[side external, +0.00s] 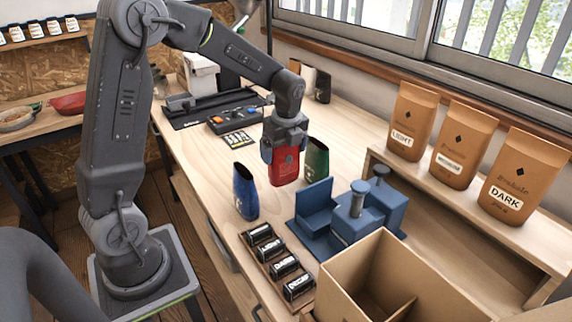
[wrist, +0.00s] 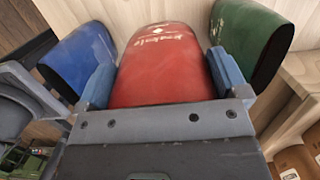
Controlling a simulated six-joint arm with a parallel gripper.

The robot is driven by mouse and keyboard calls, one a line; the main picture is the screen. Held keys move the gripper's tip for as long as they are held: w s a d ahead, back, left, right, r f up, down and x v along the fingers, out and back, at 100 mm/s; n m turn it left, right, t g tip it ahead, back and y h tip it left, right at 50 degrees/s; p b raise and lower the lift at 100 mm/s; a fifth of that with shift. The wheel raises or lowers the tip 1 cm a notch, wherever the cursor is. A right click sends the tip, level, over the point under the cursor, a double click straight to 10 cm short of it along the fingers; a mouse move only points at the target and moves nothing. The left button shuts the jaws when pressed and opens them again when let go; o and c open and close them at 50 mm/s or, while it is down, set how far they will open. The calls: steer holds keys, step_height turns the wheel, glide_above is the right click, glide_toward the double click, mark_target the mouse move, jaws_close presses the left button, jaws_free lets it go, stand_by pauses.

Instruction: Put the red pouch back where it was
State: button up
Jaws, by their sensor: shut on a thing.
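The red pouch (side external: 285,166) is upright between the jaws of my gripper (side external: 284,146), which is shut on it. In the side view the pouch is between the blue pouch (side external: 245,191) and the green pouch (side external: 316,159). I cannot tell whether its base touches the bench. In the wrist view the red pouch (wrist: 162,62) fills the middle between my two blue-grey fingers (wrist: 163,82). The blue pouch (wrist: 80,60) is at its left and the green pouch (wrist: 252,40) at its right, both open-topped.
A blue fixture with plungers (side external: 350,215) stands just right of the pouches. A label rack (side external: 278,262) and an open cardboard box (side external: 375,275) are at the front. Brown bags (side external: 455,145) stand on a shelf at the right. Bare bench (side external: 200,150) lies left of the pouches.

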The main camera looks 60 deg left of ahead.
mark_target(286, 164)
steer(key=shift+w+d+f, duration=0.2)
steer(key=shift+d, duration=0.05)
steer(key=shift+f, duration=2.05)
steer(key=shift+f, duration=0.15)
steer(key=o, duration=0.8)
steer(key=shift+o, duration=0.2)
